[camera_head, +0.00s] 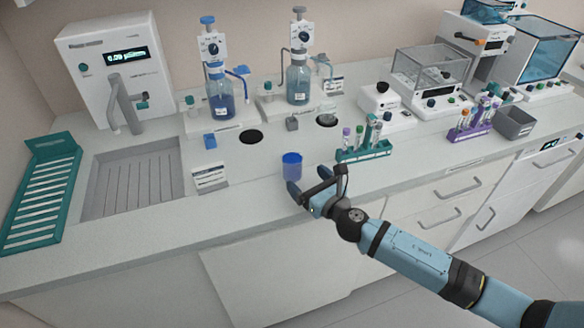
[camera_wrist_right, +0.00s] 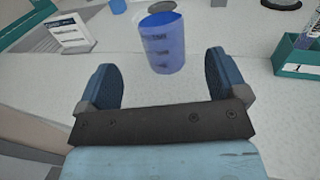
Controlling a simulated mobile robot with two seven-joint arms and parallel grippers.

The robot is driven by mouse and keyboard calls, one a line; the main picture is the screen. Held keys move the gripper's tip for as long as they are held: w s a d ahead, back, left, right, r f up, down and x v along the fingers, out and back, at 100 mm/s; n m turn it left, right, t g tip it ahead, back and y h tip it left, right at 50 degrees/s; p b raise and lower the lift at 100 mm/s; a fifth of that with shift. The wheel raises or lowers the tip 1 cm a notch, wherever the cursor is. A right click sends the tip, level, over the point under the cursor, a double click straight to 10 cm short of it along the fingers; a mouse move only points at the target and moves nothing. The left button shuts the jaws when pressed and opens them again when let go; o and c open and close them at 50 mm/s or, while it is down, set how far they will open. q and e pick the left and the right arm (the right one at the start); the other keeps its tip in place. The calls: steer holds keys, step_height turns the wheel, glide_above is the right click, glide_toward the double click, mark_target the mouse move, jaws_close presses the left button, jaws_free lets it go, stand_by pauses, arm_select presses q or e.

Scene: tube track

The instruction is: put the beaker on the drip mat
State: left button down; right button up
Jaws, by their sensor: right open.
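The beaker (camera_head: 292,166) is a blue, see-through cup with dark markings. It stands upright on the light counter near the front edge; in the right wrist view the beaker (camera_wrist_right: 163,48) is just beyond the fingertips, between their lines. My right gripper (camera_head: 309,183) is open and empty, low over the counter's front edge, apart from the beaker. Its two blue fingers (camera_wrist_right: 160,78) are spread in the wrist view. Two dark round mats lie behind: one left (camera_head: 251,136), one right (camera_head: 327,121); I cannot tell which is the drip mat. My left gripper is out of view.
A green rack of tubes (camera_head: 364,152) stands close right of the beaker. A small white sign (camera_head: 210,178) is to its left, beside a grey sink (camera_head: 130,182). Two blue bottles (camera_head: 221,100) (camera_head: 298,85) on dispenser stands are behind.

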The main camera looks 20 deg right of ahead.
mark_target(298, 169)
steer(key=shift+x, duration=3.6)
steer(key=shift+d, duration=0.1)
steer(key=c, duration=1.1)
steer(key=shift+o, duration=0.2)
steer(key=shift+r, duration=0.15)
